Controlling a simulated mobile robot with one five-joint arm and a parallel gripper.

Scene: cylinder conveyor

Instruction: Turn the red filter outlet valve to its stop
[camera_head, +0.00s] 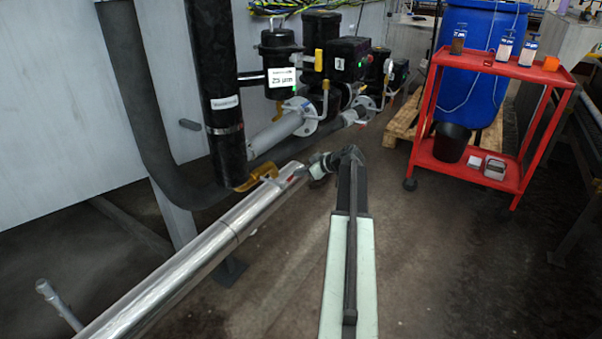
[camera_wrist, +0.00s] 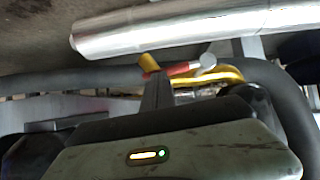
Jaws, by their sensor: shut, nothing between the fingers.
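The red valve lever (camera_wrist: 184,68) shows in the wrist view, slanting across the yellow fittings beside the silver pipe, with a pale rounded end at its right. In the head view, a small red part (camera_head: 297,179) shows beside the yellow fitting (camera_head: 262,178) at the bottom of the black vertical pipe. My gripper (camera_head: 318,166) is right beside it, at the end of my extended arm. In the wrist view my shut dark fingers (camera_wrist: 156,82) point at the lever's left end. I cannot tell whether they touch it. A yellow piece (camera_wrist: 148,62) shows at their tips.
A long silver pipe (camera_head: 180,272) runs along the left. Black filter housings (camera_head: 279,60) and grey flanged pipes (camera_head: 275,132) stand behind. A red cart (camera_head: 480,165) is at the right, before a blue barrel (camera_head: 482,45). The floor right of my arm is open.

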